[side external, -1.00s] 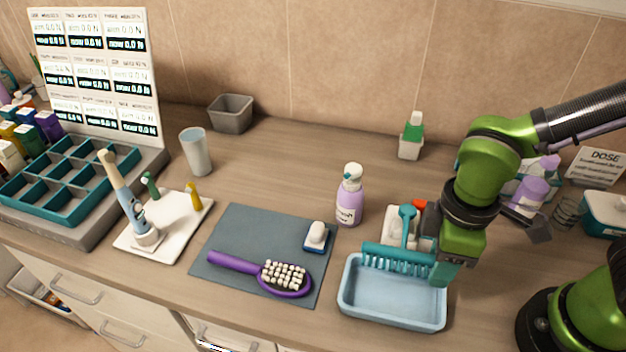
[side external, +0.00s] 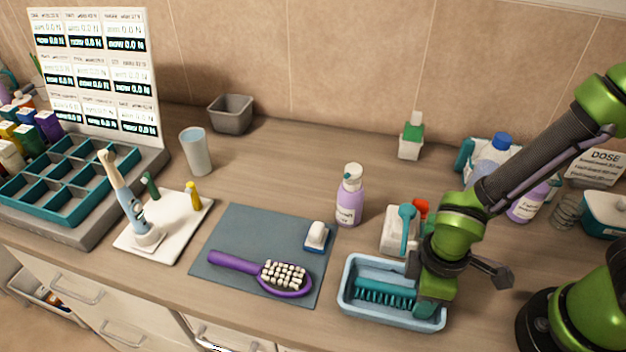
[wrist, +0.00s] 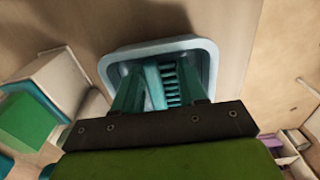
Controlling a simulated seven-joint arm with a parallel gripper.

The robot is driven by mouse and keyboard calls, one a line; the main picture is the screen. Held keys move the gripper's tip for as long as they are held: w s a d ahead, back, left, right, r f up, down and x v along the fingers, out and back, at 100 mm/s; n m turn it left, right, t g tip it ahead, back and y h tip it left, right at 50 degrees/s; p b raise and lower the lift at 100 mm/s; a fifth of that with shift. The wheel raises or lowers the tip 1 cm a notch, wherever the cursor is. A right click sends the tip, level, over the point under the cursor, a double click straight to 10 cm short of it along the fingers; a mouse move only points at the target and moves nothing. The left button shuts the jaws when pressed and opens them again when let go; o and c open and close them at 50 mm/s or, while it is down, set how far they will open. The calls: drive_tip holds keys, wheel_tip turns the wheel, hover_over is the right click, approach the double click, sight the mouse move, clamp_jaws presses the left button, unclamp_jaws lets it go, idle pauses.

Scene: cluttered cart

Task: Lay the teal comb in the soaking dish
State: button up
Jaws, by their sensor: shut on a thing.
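The teal comb (side external: 384,293) is down inside the light blue soaking dish (side external: 352,310), low between its walls. Its teeth point toward the front of the dish in the side view. My gripper (side external: 428,306) is at the right end of the dish, shut on the comb's right end. In the wrist view, the comb (wrist: 188,82) lies between my gripper's teal fingers (wrist: 155,88), with the dish rim (wrist: 160,47) around them. Whether the comb touches the dish floor is hard to tell.
A purple brush (side external: 262,272) and a small white-topped block (side external: 317,237) lie on a grey mat (side external: 235,225) left of the dish. A lilac bottle (side external: 349,197) stands behind. A white holder with a teal-handled tool (side external: 406,226) is close behind the dish.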

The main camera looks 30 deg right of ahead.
drive_tip(key=shift+f, duration=0.1)
drive_tip(key=o, duration=1)
wheel_tip(320, 180, up, 12)
drive_tip(key=w+d+r+m+t, duration=0.1)
drive_tip(key=d+r+m+t, duration=0.1)
drive_tip(key=d+r+m, duration=0.2)
drive_tip(key=w+d+r+m+t+y, duration=0.1)
drive_tip(key=w+d+r+m+t, duration=0.1)
drive_tip(key=d+r+m, duration=0.1)
drive_tip(key=w+d+r+m+t+y, duration=0.1)
drive_tip(key=d+r+m+t, duration=0.2)
drive_tip(key=d+m, duration=0.3)
drive_tip(key=shift+w+d+r, duration=0.15)
drive_tip(key=shift+d+r, duration=0.05)
drive_tip(key=shift+r, duration=0.2)
drive_tip(key=shift+w+d+r, duration=0.15)
drive_tip(key=shift+r, duration=0.25)
